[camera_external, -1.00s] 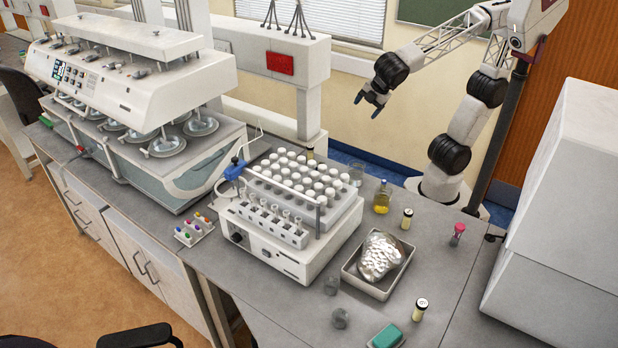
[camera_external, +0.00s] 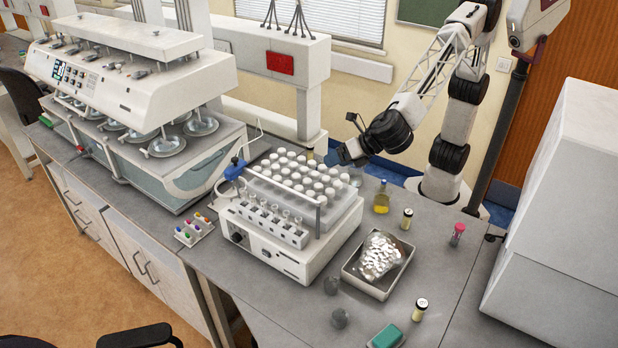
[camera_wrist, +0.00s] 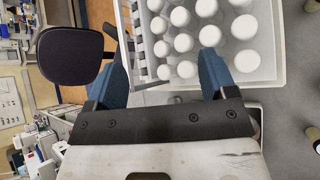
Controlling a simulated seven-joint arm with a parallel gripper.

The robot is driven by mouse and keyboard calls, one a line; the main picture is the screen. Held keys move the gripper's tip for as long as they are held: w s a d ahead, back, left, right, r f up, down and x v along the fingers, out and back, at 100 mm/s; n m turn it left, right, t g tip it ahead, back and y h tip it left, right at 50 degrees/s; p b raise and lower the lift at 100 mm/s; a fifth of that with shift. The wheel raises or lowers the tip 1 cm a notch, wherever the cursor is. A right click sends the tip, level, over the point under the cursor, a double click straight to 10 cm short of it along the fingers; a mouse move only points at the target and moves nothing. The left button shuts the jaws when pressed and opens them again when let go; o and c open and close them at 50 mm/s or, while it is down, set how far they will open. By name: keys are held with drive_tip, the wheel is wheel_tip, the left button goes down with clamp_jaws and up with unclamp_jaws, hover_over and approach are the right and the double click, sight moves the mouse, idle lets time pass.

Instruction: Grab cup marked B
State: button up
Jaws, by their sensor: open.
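I can make out no letter B on any cup in these views. Small cream vials with dark lids stand on the bench, one behind the tray (camera_external: 407,219) and one at the front (camera_external: 420,309); their marks are too small to read. My gripper (camera_external: 349,138) is open and empty, in the air beyond the rack of white-capped bottles. In the wrist view its blue fingers are spread (camera_wrist: 160,55), with the rack's white caps (camera_wrist: 183,42) below and between them.
The white-capped bottle rack (camera_external: 318,185) sits on a white machine (camera_external: 275,250) with a raised bar. A large white cabinet (camera_external: 560,220) stands right.

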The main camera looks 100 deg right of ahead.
drive_tip(key=s+a+f+n+t+y, duration=0.15)
drive_tip(key=a+n, duration=0.25)
drive_tip(key=a, duration=0.7)
drive_tip(key=a+f+n+t+y, duration=0.15)
drive_tip(key=a+n, duration=0.25)
drive_tip(key=a, duration=0.6)
drive_tip(key=s+a+f+n+t+y, duration=0.1)
drive_tip(key=a+f+n, duration=0.25)
drive_tip(key=a, duration=0.75)
approach(341, 309)
drive_tip(key=w, duration=0.1)
drive_tip(key=w+a+r, duration=0.1)
drive_tip(key=shift+w+a+r, duration=0.15)
drive_tip(key=shift+w+a, duration=0.1)
drive_tip(key=shift+a, duration=0.1)
drive_tip(key=shift+x, duration=1.3)
drive_tip(key=shift+w, duration=0.1)
drive_tip(key=shift+x, duration=2.55)
